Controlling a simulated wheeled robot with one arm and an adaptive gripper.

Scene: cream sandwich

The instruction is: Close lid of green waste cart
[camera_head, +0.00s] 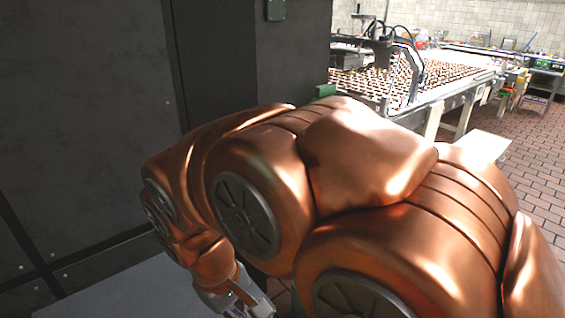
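The green waste cart and its lid cannot be made out for certain. A small green edge (325,90) shows just above my copper-coloured arm, and I cannot tell what it belongs to. My arm fills the middle and right of the view and hides much behind it. My gripper (245,308) is at the bottom edge, cut off by the frame. Its fingertips do not show clearly, so I cannot tell whether it is open or shut, or what it touches.
A dark panelled wall (80,120) stands close on the left, with a dark pillar (290,55) beside it. A flat grey surface (120,295) lies at the lower left. A conveyor line (440,75) with rows of small items stands behind. Brick-red tiled floor (540,180) is open at right.

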